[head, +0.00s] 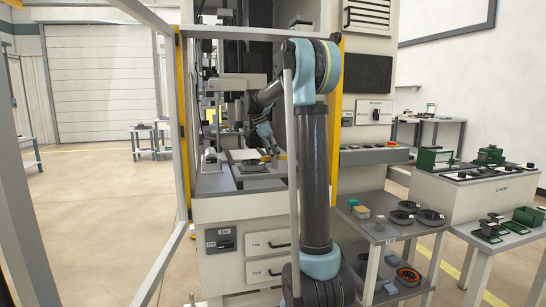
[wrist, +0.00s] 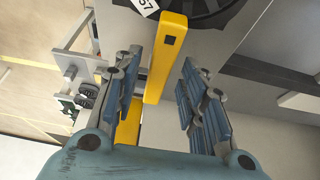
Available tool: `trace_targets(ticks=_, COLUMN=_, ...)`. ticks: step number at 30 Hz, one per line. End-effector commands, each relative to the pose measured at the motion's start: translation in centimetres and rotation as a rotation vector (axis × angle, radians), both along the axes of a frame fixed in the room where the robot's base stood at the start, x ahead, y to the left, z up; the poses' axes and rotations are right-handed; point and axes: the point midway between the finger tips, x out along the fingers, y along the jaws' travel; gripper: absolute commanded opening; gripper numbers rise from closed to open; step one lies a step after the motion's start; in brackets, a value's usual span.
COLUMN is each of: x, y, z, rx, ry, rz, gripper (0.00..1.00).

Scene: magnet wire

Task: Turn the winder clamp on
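My gripper (wrist: 162,60) is open in the wrist view, its two blue-padded fingers well apart. A yellow bar (wrist: 166,55) with a small black square shows between the fingers in the picture; I cannot tell whether it lies within their reach. No contact is visible. In the head view my gripper (head: 264,134) is inside the winding machine (head: 240,208), above its work deck, partly hidden by my arm. No part is clearly readable as the winder clamp. A dark round part (wrist: 205,10) and a white tag sit at the top of the wrist view.
A dark switch (head: 224,240) and drawers (head: 268,244) are on the machine's front. Another switch panel (head: 367,112) is to the right. The open door frame (head: 166,150) stands left of my arm. A cart (head: 385,232) with parts stands at right.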

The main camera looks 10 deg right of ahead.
Motion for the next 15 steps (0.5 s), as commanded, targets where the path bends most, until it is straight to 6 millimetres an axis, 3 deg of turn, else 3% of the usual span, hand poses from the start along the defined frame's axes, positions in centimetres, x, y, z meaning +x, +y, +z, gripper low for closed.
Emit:
trace_targets(ticks=8, x=-0.1, y=0.2, z=0.6, rx=0.000, ry=0.001, rz=0.001, gripper=0.38)
trace_targets(ticks=15, x=-0.1, y=1.7, z=4.2, rx=0.000, ry=0.001, rz=0.002, gripper=0.38)
